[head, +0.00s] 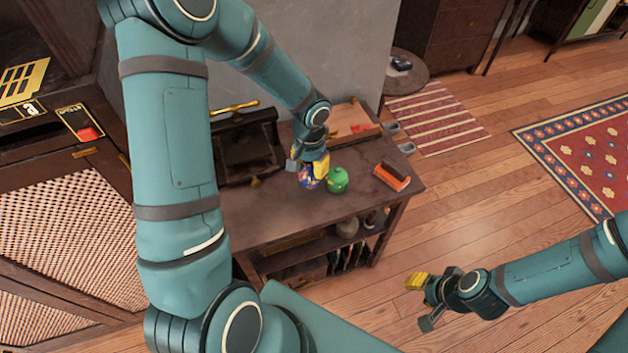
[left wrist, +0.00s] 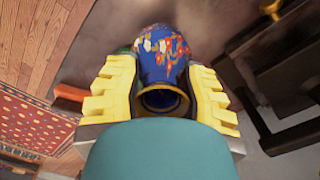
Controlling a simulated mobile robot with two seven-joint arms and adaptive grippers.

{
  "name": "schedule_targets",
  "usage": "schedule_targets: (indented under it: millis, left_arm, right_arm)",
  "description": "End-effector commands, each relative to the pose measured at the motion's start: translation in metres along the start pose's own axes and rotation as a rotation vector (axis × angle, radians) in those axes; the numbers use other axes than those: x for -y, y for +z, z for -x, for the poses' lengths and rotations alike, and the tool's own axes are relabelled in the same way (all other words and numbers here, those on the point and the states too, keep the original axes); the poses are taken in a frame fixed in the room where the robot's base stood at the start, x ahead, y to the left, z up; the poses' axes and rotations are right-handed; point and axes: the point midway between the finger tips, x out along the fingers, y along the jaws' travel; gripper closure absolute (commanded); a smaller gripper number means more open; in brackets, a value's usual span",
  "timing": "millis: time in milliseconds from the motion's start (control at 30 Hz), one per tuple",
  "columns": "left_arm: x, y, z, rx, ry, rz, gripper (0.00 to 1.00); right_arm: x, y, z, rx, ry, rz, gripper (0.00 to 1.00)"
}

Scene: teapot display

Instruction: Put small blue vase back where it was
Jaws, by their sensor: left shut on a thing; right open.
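The small blue vase (head: 309,178) has coloured flecks and is at the tabletop beside a green pot. In the left wrist view the blue vase (left wrist: 163,60) lies between the yellow finger pads, with its round mouth facing the camera. My left gripper (head: 310,167) is shut on the vase, and its fingers hide part of it in the head view. I cannot tell whether the vase touches the table. My right gripper (head: 424,301) is open and empty over the wooden floor, in front of the table to the right.
The dark table (head: 290,217) has a shelf of items below. The green pot (head: 338,180) stands close right of the vase. An orange-and-dark block (head: 392,177) lies near the right edge. A dark frame (head: 247,146) stands at the left. The front tabletop is clear.

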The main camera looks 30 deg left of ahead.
Motion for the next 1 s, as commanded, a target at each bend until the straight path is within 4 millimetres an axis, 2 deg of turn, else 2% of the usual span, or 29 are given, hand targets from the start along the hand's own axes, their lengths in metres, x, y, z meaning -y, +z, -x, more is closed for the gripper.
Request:
schedule_targets:
  millis: [33, 267, 500, 900, 933, 967, 1000]
  left_arm:
    - [-0.001, 0.0, -0.01, 0.002, 0.001, 0.0, 1.0]
    - [0.0, 0.0, -0.025, 0.0, 0.0, 0.001, 1.0]
    - [-0.001, 0.0, -0.055, 0.0, 0.0, 0.0, 1.0]
    - [-0.001, -0.001, -0.059, -0.002, 0.0, 0.001, 1.0]
    - [-0.001, 0.0, -0.059, -0.001, 0.0, 0.001, 0.49]
    - [-0.001, 0.0, -0.059, -0.001, 0.0, 0.001, 0.39]
    - [-0.001, 0.0, -0.058, -0.001, 0.0, 0.001, 0.38]
  right_arm:
    - [-0.001, 0.001, -0.003, 0.002, 0.0, 0.0, 0.61]
    - [-0.002, 0.002, -0.006, 0.004, 0.0, 0.001, 0.61]
    - [-0.005, 0.002, -0.013, 0.002, 0.0, 0.002, 0.61]
    - [-0.006, 0.001, -0.017, 0.0, 0.0, 0.003, 0.61]
    - [-0.006, 0.001, -0.016, 0.0, 0.0, 0.003, 0.61]
    - [-0.006, 0.001, -0.016, 0.0, 0.0, 0.003, 0.61]
    - [-0.006, 0.001, -0.016, 0.0, 0.0, 0.003, 0.61]
